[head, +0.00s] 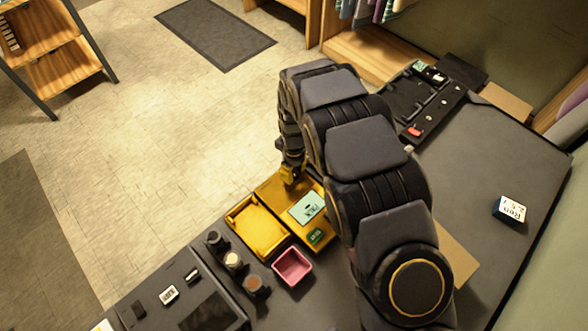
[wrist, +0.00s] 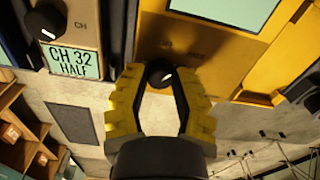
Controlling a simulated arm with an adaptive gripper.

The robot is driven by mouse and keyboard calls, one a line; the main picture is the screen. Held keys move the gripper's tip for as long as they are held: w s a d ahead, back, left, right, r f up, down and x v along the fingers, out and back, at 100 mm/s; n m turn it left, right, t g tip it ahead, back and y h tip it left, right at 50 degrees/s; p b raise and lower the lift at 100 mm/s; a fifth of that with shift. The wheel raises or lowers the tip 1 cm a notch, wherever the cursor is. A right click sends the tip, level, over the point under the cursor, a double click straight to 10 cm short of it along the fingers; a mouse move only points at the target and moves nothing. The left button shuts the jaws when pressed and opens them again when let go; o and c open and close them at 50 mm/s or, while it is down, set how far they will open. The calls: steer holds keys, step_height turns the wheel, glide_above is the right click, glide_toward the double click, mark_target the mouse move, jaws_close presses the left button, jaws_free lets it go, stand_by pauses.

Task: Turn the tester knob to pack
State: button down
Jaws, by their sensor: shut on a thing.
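The yellow tester (head: 268,188) stands on the dark counter in the head view, with a pale green card or screen (head: 307,207) on top; its lettering is too small to read surely. In the wrist view, the yellow tester face (wrist: 205,45) fills the upper middle. A black knob (wrist: 159,73) with a white mark is on it. My gripper (wrist: 160,78) is shut on this knob, one yellow finger on each side. In the head view my gripper (head: 289,174) is at the tester's far edge, and the knob is hidden there.
A yellow tray (head: 258,228) and a pink bin (head: 292,267) stand close by. Several small knobs or jars (head: 233,260) line the counter's left part. The wrist view shows a "CH 32 HALF" label (wrist: 73,63) beside another knob (wrist: 46,22).

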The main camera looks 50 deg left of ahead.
mark_target(295, 172)
steer(key=shift+f+m, duration=0.1)
steer(key=shift+m, duration=0.5)
steer(key=c, duration=0.8)
jaws_free()
step_height(295, 172, up, 12)
steer(key=shift+r, duration=0.1)
